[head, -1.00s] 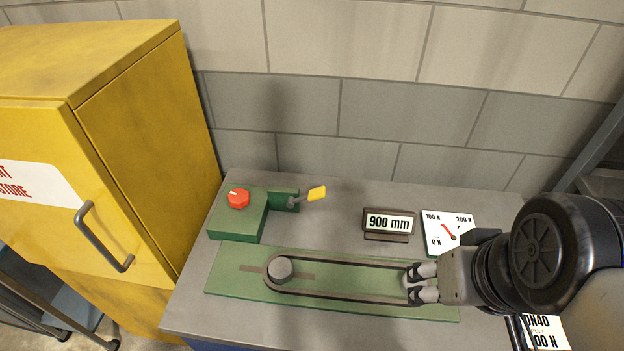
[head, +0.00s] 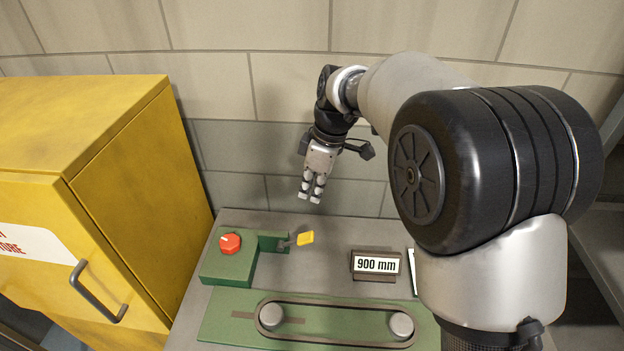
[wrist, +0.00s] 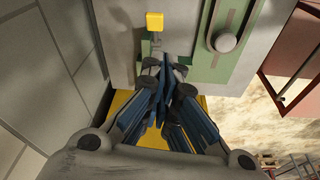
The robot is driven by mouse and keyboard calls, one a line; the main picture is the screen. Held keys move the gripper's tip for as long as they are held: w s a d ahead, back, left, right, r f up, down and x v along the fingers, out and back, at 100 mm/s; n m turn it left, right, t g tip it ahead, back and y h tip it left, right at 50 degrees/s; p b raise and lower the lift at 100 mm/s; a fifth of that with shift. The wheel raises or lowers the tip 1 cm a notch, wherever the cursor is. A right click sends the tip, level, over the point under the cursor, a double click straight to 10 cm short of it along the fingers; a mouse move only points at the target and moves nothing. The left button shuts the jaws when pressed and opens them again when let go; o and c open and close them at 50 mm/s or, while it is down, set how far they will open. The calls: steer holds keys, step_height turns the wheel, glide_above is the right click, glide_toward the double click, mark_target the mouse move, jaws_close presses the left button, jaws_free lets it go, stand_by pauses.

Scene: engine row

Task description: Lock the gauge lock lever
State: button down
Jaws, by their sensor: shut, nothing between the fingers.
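The gauge lock lever, a grey arm with a yellow tab (head: 305,238), sticks out to the right from the green block (head: 228,262) at the back left of the bench. In the wrist view the yellow tab (wrist: 155,21) shows ahead of the fingers. My gripper (head: 311,198) is shut and empty. It points down near the back wall, above the lever in the head picture and apart from it. In the wrist view the shut fingers (wrist: 165,65) cover part of the green block.
A red knob (head: 230,243) sits on the green block. A belt loop (head: 335,309) runs around two pulleys on a green plate in front. A 900 mm sign (head: 376,265) stands right of the lever. A yellow cabinet (head: 130,180) stands at left. My arm hides the bench's right side.

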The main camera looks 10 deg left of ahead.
steer(key=a+f, duration=0.1)
steer(key=w+a+f+n, duration=0.2)
steer(key=shift+a+f+g+p, duration=0.1)
steer(key=shift+a+g+p, duration=0.2)
steer(key=shift+a, duration=0.05)
steer(key=b, duration=0.2)
glide_above(300, 238)
steer(key=a, duration=0.2)
steer(key=x, duration=0.3)
steer(key=d+x, duration=0.1)
steer(key=x, duration=0.5)
steer(key=shift+d+f, duration=0.3)
steer(key=shift+f, duration=0.15)
steer(key=f, duration=0.1)
steer(key=d+f, duration=0.1)
steer(key=shift+w+d+f, duration=0.1)
steer(key=shift+d+f, duration=0.25)
steer(key=shift+f, duration=0.05)
steer(key=shift+d+f, duration=0.2)
steer(key=shift+f, duration=0.1)
steer(key=shift+d+b, duration=0.1)
steer(key=shift+b, duration=0.25)
